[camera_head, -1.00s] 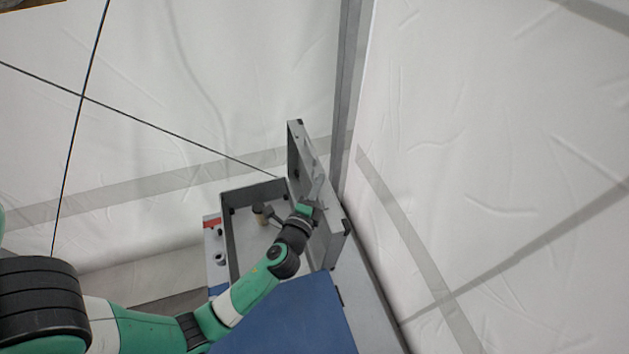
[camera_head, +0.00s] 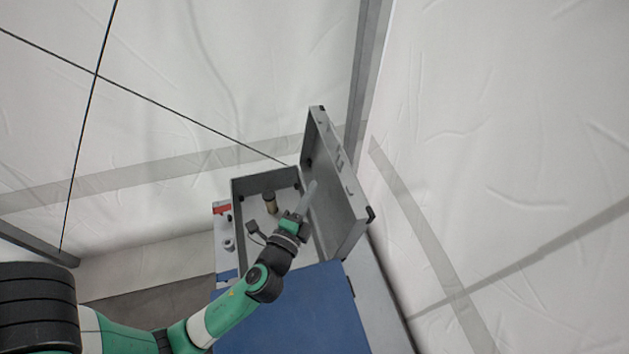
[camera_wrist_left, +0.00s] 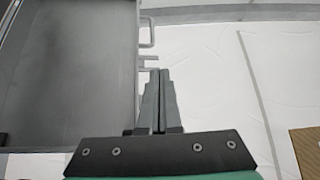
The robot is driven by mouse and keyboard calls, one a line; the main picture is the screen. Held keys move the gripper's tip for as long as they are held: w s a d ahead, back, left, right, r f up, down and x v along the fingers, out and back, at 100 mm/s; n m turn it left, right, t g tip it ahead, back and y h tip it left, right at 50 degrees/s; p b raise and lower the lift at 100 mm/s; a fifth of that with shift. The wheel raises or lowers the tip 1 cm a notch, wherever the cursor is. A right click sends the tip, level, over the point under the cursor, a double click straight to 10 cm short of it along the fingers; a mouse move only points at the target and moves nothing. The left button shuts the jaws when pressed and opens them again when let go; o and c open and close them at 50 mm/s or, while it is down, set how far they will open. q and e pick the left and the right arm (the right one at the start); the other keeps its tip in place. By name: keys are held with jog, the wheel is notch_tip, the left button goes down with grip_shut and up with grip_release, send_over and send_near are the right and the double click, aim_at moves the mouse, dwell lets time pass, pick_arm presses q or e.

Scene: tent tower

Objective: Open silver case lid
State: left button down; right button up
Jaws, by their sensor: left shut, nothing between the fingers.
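The silver case stands open in the head view. Its lid (camera_head: 335,185) is swung up past upright and leans to the right, near the tent wall. The case base (camera_head: 237,215) is open at the top. My left gripper (camera_head: 311,188) is shut and empty, above the case opening and in front of the lid's inner side. In the left wrist view the shut fingers (camera_wrist_left: 160,75) point past the lid (camera_wrist_left: 75,75), whose latches (camera_wrist_left: 147,35) show along its edge. I cannot tell whether the fingers touch the lid. My right gripper is not in view.
Inside the case are a tan-and-black cylinder (camera_head: 270,202) and a small dark block with a cable (camera_head: 254,228). A blue surface (camera_head: 290,310) lies in front of the case. A red item (camera_head: 222,207) sits left of it. White tent walls (camera_head: 500,150) stand close behind and right.

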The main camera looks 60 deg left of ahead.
pick_arm(q)
jog(key=v, duration=0.3)
jog(key=shift+s+d, duration=0.1)
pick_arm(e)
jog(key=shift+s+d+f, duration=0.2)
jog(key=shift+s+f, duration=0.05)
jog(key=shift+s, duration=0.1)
